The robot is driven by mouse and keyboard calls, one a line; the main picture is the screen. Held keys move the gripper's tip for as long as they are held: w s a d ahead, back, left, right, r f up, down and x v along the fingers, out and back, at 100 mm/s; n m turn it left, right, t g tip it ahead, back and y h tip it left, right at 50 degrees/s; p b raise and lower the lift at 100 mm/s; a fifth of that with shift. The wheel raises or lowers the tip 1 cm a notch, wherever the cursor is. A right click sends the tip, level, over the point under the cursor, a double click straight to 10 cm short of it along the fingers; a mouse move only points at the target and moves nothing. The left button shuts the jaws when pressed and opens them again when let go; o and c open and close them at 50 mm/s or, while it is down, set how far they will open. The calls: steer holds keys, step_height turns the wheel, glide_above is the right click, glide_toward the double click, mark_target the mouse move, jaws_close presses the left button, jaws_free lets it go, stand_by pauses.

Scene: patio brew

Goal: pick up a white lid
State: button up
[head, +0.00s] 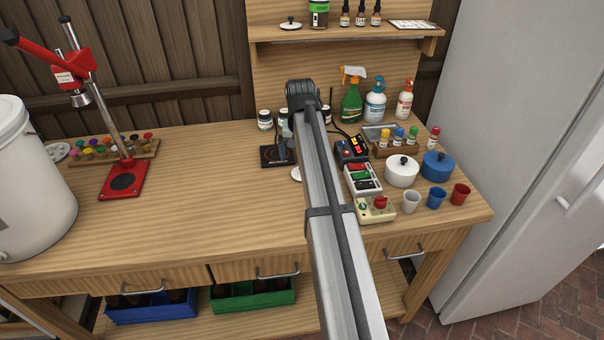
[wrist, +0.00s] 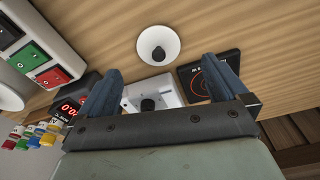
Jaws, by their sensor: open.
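A round white lid with a dark knob (wrist: 158,45) lies on the wooden bench top, in the upper middle of the wrist view. In the head view only a sliver of this lid (head: 296,175) shows beside my arm. My gripper (wrist: 167,68) is open and empty, its two blue-grey fingers spread apart. The lid appears just beyond the fingertips, between their lines and apart from them. In the head view my arm hides most of the gripper. Another white lid with a black knob (head: 290,24) sits on the upper shelf.
A black plate with a red ring (wrist: 208,80) lies beside the lid. A white device with a dark knob (wrist: 135,97) shows between the fingers. A switch box (head: 362,178), white pot (head: 401,174) and blue pot (head: 438,167) stand to the right. The bench's left middle (head: 205,190) is clear.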

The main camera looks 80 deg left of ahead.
steer(key=shift+w+a+f, duration=0.1)
steer(key=shift+a+f, duration=0.1)
steer(key=shift+f, duration=1.45)
steer(key=shift+w+a+f, duration=0.1)
steer(key=shift+a+f, duration=0.05)
steer(key=shift+f, duration=1.5)
steer(key=c, duration=1.1)
steer(key=shift+r, duration=0.1)
